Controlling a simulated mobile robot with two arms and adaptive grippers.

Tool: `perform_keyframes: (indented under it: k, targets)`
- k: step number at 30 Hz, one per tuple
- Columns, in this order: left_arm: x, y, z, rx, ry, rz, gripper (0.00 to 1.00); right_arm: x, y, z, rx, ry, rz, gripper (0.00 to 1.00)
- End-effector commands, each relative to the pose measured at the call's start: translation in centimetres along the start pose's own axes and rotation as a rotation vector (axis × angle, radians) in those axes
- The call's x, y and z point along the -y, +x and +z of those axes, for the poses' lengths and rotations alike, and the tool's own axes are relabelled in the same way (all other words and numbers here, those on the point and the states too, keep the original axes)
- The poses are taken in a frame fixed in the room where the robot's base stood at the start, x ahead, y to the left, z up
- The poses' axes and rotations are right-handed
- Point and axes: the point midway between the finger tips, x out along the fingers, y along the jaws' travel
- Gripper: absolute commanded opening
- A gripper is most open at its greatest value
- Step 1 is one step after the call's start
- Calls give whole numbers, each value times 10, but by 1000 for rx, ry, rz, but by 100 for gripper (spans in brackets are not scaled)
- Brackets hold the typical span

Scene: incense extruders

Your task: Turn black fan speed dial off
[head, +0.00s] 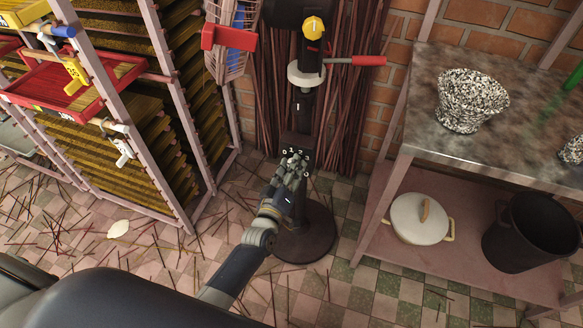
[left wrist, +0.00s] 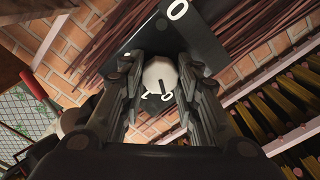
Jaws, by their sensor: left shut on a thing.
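The fan speed dial (left wrist: 160,76) shows in the left wrist view as a round, pale grey-white knob with a dark pointer line near its lower edge. It sits on a black control box (left wrist: 206,42) with white numerals around it. In the head view the same box (head: 297,141) is on the fan's black stand, above a round dark base (head: 305,240). My left gripper (head: 294,163) reaches up to the box and covers the dial there. Its two fingers (left wrist: 160,88) are closed on the dial from both sides. My right gripper is not in view.
A steel table (head: 430,125) with a speckled pot (head: 468,100) stands at the right, with a white lidded pot (head: 418,218) and a black pot (head: 530,232) on its lower shelf. A drying rack (head: 160,185) stands at the left. Incense sticks litter the tiled floor.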

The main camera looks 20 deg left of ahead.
Motion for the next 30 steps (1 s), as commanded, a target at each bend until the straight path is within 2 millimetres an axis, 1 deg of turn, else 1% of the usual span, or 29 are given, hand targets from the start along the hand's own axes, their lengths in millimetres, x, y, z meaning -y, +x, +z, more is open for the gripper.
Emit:
perform_keyframes:
  k: [2, 3, 4, 5, 12, 15, 19, 23, 30]
  targets:
    - [0, 0, 1, 1, -3, -2, 6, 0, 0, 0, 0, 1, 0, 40]
    - [0, 0, 1, 1, -3, -1, 39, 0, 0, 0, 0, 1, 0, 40]
    - [0, 0, 1, 1, -3, -2, 46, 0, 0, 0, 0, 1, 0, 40]
    - [0, 0, 1, 1, -3, -2, 50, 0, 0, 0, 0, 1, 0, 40]
    - [0, 0, 0, 0, -1, -1, 50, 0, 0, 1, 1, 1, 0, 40]
    - [0, -1, 0, 0, -1, -1, 50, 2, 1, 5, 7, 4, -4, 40]
    - [0, -9, 0, 1, -1, -1, 50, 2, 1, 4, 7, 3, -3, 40]
    - [1, -28, 1, 2, -1, -3, 50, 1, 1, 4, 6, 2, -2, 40]
    - [1, -76, 1, 2, 0, -2, 50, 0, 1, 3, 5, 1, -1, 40]
